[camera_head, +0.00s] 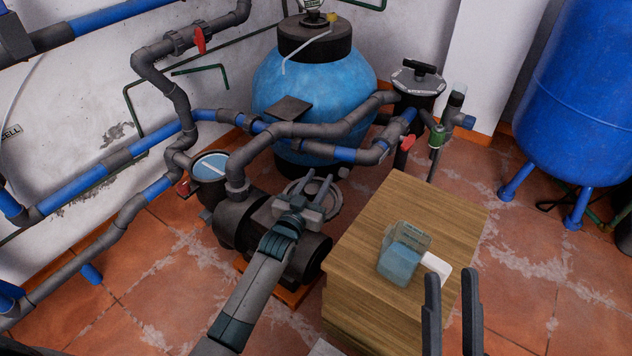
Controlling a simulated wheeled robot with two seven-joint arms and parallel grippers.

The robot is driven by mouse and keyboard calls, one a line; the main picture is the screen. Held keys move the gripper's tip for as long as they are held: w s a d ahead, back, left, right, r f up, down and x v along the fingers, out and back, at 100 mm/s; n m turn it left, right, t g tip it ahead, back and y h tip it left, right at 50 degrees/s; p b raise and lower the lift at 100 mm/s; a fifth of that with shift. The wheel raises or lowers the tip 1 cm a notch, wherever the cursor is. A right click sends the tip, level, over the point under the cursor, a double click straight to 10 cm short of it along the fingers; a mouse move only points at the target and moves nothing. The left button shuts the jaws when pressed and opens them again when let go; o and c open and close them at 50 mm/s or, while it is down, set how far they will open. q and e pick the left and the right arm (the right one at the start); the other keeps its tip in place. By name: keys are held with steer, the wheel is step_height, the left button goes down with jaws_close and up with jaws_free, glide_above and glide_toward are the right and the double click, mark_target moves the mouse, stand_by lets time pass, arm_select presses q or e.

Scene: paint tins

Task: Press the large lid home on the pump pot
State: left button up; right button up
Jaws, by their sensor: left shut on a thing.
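The pump pot (209,168) is at the left end of the dark pump (265,235). Its round top shows a pale blue face with a light streak, and I cannot tell whether that is water or a clear cover. My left gripper (319,178) is to the right of the pot, over the pump's right end. It is shut on a grey round piece that looks like the large lid (335,203), partly hidden by the fingers and apart from the pot. My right gripper (451,273) is open and empty, in front of the wooden cabinet's right side.
A wooden cabinet (375,220) holds a clear tub with blue contents (402,262) and a white block (437,266). Grey and blue pipes (300,130) run behind the pump, before a blue filter tank (270,78). A blue vessel (580,90) stands at right.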

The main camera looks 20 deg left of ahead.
arm_select(q)
steer(key=shift+d+r, duration=0.25)
steer(key=shift+d, duration=0.05)
stand_by(0.4)
steer(key=o, duration=0.3)
steer(key=shift+s+d+r, duration=0.15)
steer(key=shift+s+r, duration=0.3)
steer(key=shift+r, duration=0.05)
steer(key=s+a+r+y, duration=0.1)
steer(key=s+r, duration=0.4)
steer(key=s+a+r+n, duration=0.1)
steer(key=s+r, duration=0.4)
steer(key=s, duration=0.1)
steer(key=s+a+r+y, duration=0.1)
steer(key=s+r, duration=0.5)
steer(key=shift+n+y, duration=0.3)
